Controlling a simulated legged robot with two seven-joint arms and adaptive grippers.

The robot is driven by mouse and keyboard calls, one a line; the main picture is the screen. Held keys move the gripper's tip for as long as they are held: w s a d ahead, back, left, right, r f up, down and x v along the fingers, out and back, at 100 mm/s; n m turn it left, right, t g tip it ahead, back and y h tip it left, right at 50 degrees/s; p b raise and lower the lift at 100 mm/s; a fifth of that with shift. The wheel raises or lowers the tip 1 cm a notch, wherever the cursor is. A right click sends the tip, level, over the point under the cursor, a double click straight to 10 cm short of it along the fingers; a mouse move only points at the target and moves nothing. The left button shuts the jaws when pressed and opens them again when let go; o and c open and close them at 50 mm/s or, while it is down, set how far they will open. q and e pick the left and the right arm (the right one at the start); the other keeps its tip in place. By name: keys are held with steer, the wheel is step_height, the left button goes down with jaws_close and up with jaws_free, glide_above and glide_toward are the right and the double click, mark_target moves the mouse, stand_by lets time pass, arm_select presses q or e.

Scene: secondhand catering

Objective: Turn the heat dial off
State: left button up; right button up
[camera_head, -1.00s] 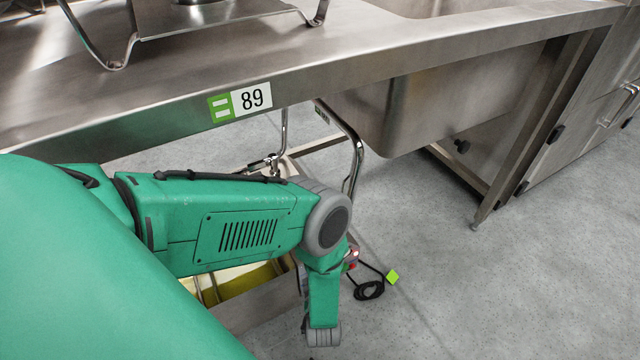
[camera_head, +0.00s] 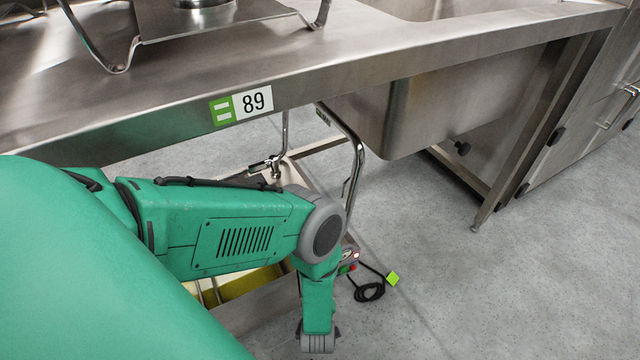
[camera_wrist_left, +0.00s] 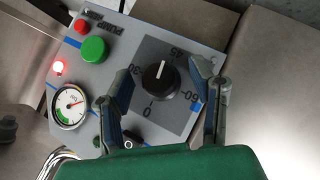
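The heat dial (camera_wrist_left: 160,80) is a black knob with a white pointer mark on a dark square of a grey control panel (camera_wrist_left: 100,20). In the left wrist view the pointer aims upward, between the 30 and 45 labels; the 0 label is below the knob. My left gripper (camera_wrist_left: 163,76) is open, with one finger on each side of the dial. I cannot tell whether the fingers touch it. In the head view my arm hides the dial; only a red light and buttons (camera_head: 348,266) show beside the arm. My right gripper is not in view.
The panel also carries a green button (camera_wrist_left: 93,49), a red button (camera_wrist_left: 81,26), a lit red lamp (camera_wrist_left: 58,67) and a gauge (camera_wrist_left: 69,106). A black cable (camera_head: 370,290) lies on the floor; floor at the right is clear.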

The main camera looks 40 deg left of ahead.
arm_select(q)
steer(key=v, duration=0.7)
steer(key=shift+d+r, duration=0.15)
steer(key=shift+d, duration=0.05)
steer(key=w+d+r+m+g+y+p, duration=0.1)
steer(key=d+r+m+g+y, duration=0.15)
steer(key=d+r+g, duration=0.25)
steer(key=shift+m+h, duration=0.35)
steer(key=b+x, duration=0.5)
steer(key=x, duration=0.8)
steer(key=shift+w+a+f, duration=0.1)
steer(key=c, duration=1)
